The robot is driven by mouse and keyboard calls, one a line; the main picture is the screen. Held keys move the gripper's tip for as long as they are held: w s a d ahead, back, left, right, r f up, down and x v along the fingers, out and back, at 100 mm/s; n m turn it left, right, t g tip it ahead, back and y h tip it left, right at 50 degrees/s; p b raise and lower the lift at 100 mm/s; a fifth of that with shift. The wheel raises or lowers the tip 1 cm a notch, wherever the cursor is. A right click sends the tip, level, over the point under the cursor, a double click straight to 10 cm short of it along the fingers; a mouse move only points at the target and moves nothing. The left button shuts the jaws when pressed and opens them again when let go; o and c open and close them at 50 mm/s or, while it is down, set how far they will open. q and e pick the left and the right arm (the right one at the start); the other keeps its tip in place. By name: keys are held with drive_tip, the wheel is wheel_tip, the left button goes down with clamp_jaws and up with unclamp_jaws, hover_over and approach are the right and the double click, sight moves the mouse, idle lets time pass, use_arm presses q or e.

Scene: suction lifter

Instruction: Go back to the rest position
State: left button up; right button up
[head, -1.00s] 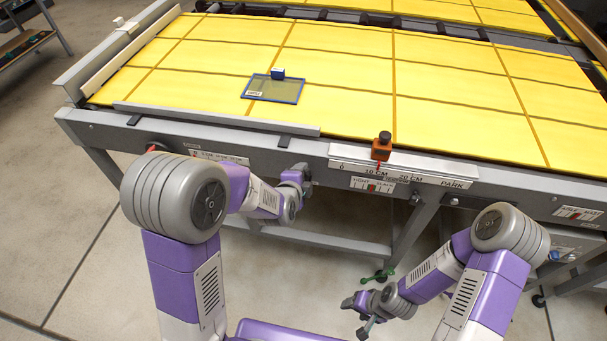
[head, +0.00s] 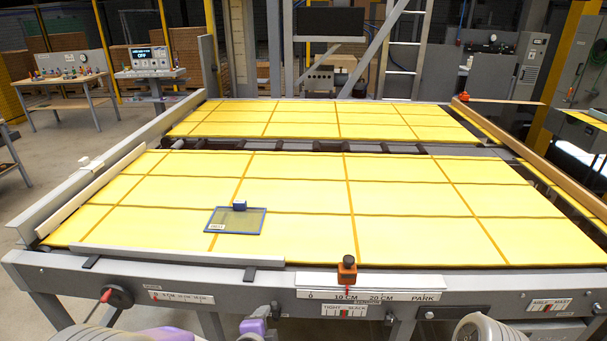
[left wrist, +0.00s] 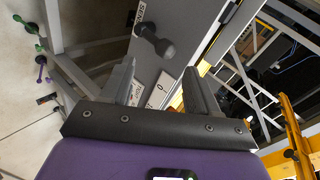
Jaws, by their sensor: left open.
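My left gripper (left wrist: 160,72) is open and empty in the left wrist view, with its two grey fingers apart. A dark knob on the bench's grey front rail (left wrist: 150,75) shows beyond the gap between them. In the head view only the tip of my left gripper (head: 268,312) shows, low at the bottom edge in front of the bench rail. I cannot tell whether it touches the rail. My right gripper is out of the picture; only a rounded grey part of my right arm shows at the bottom right.
The bench has yellow gridded panels (head: 300,190). A blue-framed plate (head: 240,222) lies on the near panel. An orange slider with a black knob (head: 347,270) stands on the front scale (head: 400,283). A red-handled dial (head: 117,297) is at the left of the rail.

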use_arm(q)
drive_tip(key=s+a+f+n+g, duration=0.1)
drive_tip(key=s+f+n+g, duration=0.3)
drive_tip(key=f, duration=0.5)
drive_tip(key=s+f+n+g, duration=0.2)
drive_tip(key=s+f+n, duration=0.3)
drive_tip(key=f, duration=0.4)
drive_tip(key=s+d+f+n+g+h, duration=0.1)
drive_tip(key=s+d+f+n+g, duration=0.1)
drive_tip(key=s+f+n, duration=0.2)
drive_tip(key=s+d+f+n+g+h, duration=0.1)
drive_tip(key=s+f+n+g+h, duration=0.1)
drive_tip(key=s+f+n, duration=0.2)
drive_tip(key=s+n, duration=0.2)
drive_tip(key=s, duration=0.1)
drive_tip(key=shift+s+d+g, duration=0.35)
drive_tip(key=shift+d+g, duration=0.05)
